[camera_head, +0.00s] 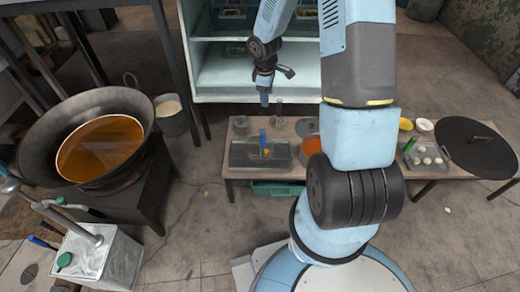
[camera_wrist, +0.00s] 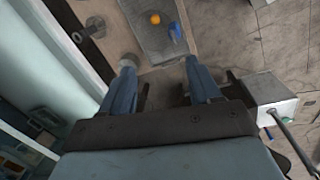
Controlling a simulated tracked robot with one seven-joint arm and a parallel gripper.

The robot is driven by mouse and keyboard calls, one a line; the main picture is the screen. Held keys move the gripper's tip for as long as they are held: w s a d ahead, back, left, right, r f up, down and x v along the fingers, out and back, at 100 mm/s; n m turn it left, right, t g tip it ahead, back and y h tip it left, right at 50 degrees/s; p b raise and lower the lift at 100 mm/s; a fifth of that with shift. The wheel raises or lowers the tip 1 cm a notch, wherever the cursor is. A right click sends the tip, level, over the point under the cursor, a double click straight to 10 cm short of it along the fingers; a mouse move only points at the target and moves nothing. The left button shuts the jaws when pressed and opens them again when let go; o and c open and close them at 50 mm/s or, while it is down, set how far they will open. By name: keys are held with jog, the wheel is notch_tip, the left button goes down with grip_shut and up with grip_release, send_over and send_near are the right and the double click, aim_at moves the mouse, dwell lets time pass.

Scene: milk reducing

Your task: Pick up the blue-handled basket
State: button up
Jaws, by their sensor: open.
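My gripper (camera_head: 264,98) hangs above the back edge of the low wooden table in the head view. In the wrist view its two blue fingers (camera_wrist: 160,68) are spread with nothing between them. A grey tray (camera_head: 238,160) on the table holds an upright blue handle-like piece (camera_head: 263,138) and a small orange item. In the wrist view the blue piece (camera_wrist: 175,32) and the orange item (camera_wrist: 155,18) lie beyond the fingertips. I cannot tell whether the blue piece belongs to a basket. Blue basket-like items (camera_head: 232,13) also sit in the cabinet, partly cut off.
The pale open cabinet (camera_head: 235,80) stands behind the table (camera_head: 240,173). A large wok (camera_head: 45,120) of orange liquid and a metal can (camera_head: 95,262) are at the left. A green bin (camera_head: 277,188) is under the table. A round dark lid (camera_head: 470,140) lies right.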

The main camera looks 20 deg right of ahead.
jog(key=n, duration=0.2)
send_over(262, 135)
jog(key=w, duration=0.2)
jog(key=shift+g+y, duration=0.3)
jog(key=shift+y, duration=0.1)
jog(key=f, duration=0.8)
jog(key=shift+s+d+f, duration=0.2)
jog(key=shift+s+d, duration=0.05)
jog(key=shift+d, duration=0.1)
notch_tip(262, 135, down, 14)
jog(key=shift+s+a+r, duration=0.1)
jog(key=shift+c, duration=0.3)
grip_shut()
jog(key=shift+r, duration=0.15)
